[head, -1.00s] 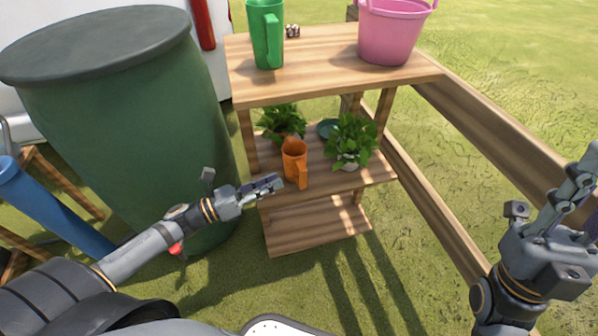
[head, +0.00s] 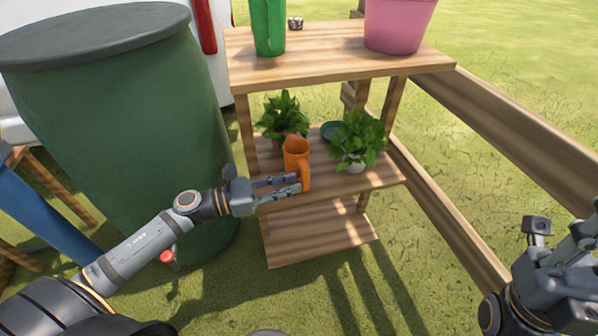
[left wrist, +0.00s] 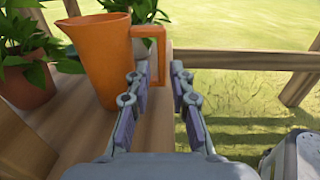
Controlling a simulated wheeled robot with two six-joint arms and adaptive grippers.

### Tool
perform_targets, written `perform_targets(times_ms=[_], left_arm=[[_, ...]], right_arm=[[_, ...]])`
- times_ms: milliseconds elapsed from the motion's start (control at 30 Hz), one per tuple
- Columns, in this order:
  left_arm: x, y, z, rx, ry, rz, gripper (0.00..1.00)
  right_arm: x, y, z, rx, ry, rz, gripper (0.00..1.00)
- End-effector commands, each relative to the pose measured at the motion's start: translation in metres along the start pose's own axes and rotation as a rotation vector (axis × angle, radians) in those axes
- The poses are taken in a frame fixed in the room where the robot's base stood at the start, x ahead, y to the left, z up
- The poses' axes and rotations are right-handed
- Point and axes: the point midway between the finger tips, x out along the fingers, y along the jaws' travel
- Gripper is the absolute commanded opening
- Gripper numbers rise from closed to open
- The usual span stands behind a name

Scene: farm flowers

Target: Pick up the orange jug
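The orange jug (head: 296,154) stands upright on the middle shelf of the wooden rack, near its front edge. Its handle faces the front right. In the left wrist view the jug (left wrist: 104,62) is left of the fingers, its handle reaching just beyond the fingertips. My left gripper (head: 297,183) is at the shelf's front edge by the handle. It is open, with a gap between its fingers, which also show in the left wrist view (left wrist: 160,76). Whether a finger touches the handle is unclear. My right gripper (head: 590,240) is at the right edge, partly cut off.
Potted plants stand behind the jug (head: 283,116) and right of it (head: 357,142). The top shelf (head: 330,48) above holds a green jug (head: 268,26) and a pink bucket (head: 398,24). A green barrel (head: 115,130) stands left; a wooden rail (head: 510,130) runs right.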

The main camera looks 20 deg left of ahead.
Motion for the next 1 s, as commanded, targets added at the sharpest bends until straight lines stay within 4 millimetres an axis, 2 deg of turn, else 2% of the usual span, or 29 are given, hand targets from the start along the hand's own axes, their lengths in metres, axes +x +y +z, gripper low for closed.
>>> perform_targets(times_ms=[67,200,400,667,700,867,1000], left_arm=[[0.009,-0.001,-0.009,0.004,-0.008,0.001,0.22],[0.027,-0.002,-0.012,0.001,-0.009,0.003,0.22],[0.045,-0.002,-0.009,-0.002,-0.005,0.003,0.22],[0.047,-0.002,-0.009,-0.002,0.001,0.003,0.22],[0.047,-0.002,-0.009,-0.002,0.001,0.003,0.20],[0.047,-0.002,-0.009,-0.002,0.001,0.003,0.00],[0.047,-0.002,-0.009,-0.002,0.001,0.003,0.00]], right_arm=[[-0.018,-0.003,0.001,-0.004,-0.001,-0.005,0.22],[-0.031,-0.006,0.005,-0.010,-0.012,-0.012,0.22],[-0.032,-0.006,0.006,-0.012,-0.016,-0.013,0.22],[-0.031,-0.006,0.005,-0.014,-0.013,-0.012,0.22],[-0.031,-0.006,0.005,-0.014,-0.012,-0.012,0.22],[-0.031,-0.006,0.005,-0.014,-0.011,-0.011,0.22],[-0.031,-0.006,0.005,-0.014,-0.010,-0.011,0.22]])
